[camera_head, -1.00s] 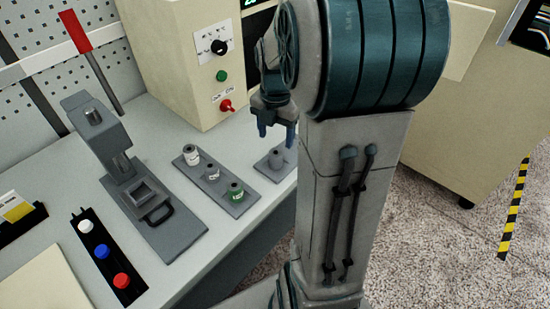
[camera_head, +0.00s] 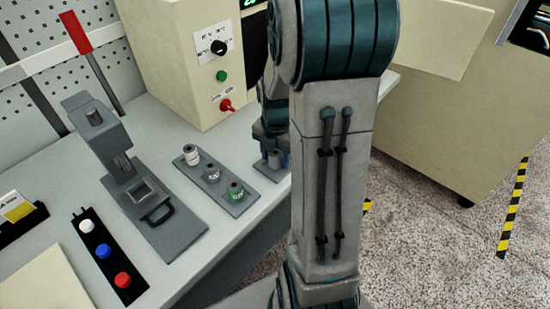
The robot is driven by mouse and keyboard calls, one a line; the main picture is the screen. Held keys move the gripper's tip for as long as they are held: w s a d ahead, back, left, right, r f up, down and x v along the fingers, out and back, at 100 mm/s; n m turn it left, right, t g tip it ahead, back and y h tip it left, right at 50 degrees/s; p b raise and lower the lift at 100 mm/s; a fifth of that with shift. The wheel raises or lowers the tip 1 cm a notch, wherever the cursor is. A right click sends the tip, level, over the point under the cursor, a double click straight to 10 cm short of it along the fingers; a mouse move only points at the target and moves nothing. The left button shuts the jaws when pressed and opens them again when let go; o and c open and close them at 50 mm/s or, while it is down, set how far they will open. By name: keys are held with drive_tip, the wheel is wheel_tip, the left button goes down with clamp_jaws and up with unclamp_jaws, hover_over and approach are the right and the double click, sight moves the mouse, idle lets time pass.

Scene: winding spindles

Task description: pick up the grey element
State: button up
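A grey cylindrical element (camera_head: 274,159) stands at the right end of the row on the bench, where a small grey base plate showed earlier. My gripper (camera_head: 274,157) points down over it, with its blue-grey fingers low on either side. My arm hides part of the right side, and I cannot tell whether the fingers touch the element. Another grey spool (camera_head: 212,172) stands in the middle of a grey tray (camera_head: 222,190), between a white-labelled spool (camera_head: 191,155) and a green-labelled spool (camera_head: 236,191).
A grey press-like fixture (camera_head: 150,200) with a black handle stands left of the tray. A black button box (camera_head: 104,255) lies further left. A beige control cabinet (camera_head: 190,70) stands behind. The bench's front edge runs close to the tray.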

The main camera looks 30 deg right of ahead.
drive_tip(key=c, duration=0.7)
